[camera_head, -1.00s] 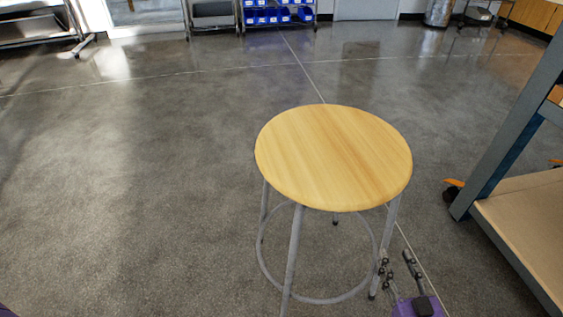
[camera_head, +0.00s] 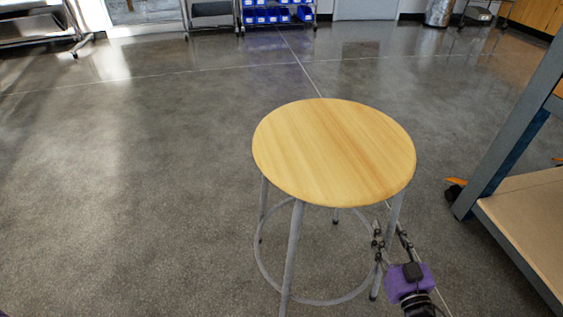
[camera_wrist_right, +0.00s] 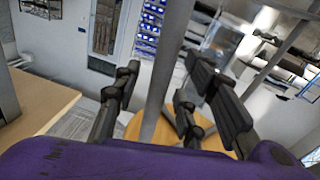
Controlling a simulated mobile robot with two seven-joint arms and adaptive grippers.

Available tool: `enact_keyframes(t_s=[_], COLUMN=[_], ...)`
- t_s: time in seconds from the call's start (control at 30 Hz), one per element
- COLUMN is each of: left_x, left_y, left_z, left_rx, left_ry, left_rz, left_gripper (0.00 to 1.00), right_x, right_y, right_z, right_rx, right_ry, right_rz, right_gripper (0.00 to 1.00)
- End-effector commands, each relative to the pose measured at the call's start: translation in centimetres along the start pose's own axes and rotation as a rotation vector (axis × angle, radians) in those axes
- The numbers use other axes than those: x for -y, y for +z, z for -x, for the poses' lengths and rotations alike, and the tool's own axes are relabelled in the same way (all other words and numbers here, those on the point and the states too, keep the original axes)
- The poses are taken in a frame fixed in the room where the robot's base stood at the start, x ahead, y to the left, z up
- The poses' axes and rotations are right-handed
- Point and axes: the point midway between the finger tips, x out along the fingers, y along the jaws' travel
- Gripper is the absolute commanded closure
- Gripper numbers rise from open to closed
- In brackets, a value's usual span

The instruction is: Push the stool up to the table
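The stool has a round light-wood seat (camera_head: 335,152) and grey metal legs with a ring, standing upright in the middle of the head view. The table or bench (camera_head: 495,155), with a blue-grey frame and a wooden lower shelf, is cut off at the right edge. A gap of floor separates them. My right gripper (camera_head: 391,238) is low at the stool's right near leg. In the right wrist view my gripper's dark fingers (camera_wrist_right: 170,95) are spread, with a grey stool leg (camera_wrist_right: 166,70) showing between them. Contact is unclear. My left gripper is not in view.
Orange-and-black casters (camera_head: 454,190) sit by the table's leg. The floor (camera_head: 120,190) left of and behind the stool is clear. Blue bins (camera_head: 278,16) on a rack and a metal trash can (camera_head: 438,12) stand far off along the back.

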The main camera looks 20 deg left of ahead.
Motion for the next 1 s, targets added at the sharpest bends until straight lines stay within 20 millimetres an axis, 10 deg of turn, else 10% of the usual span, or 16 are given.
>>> enact_keyframes(t_s=[0.3,0.6,1.0], left_x=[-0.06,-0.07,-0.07], left_y=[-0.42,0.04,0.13], left_z=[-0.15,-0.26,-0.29], left_rx=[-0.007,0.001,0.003], left_ry=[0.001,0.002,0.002], left_rz=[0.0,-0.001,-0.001], left_gripper=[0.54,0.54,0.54], right_x=[-0.01,-0.02,-0.01], right_y=[-0.05,-0.03,-0.01], right_z=[-0.27,-0.24,-0.22], right_rx=[0.0,0.0,0.0], right_ry=[0.0,0.0,0.0], right_rz=[0.0,0.0,-0.001], right_gripper=[0.62,1.0,1.0])
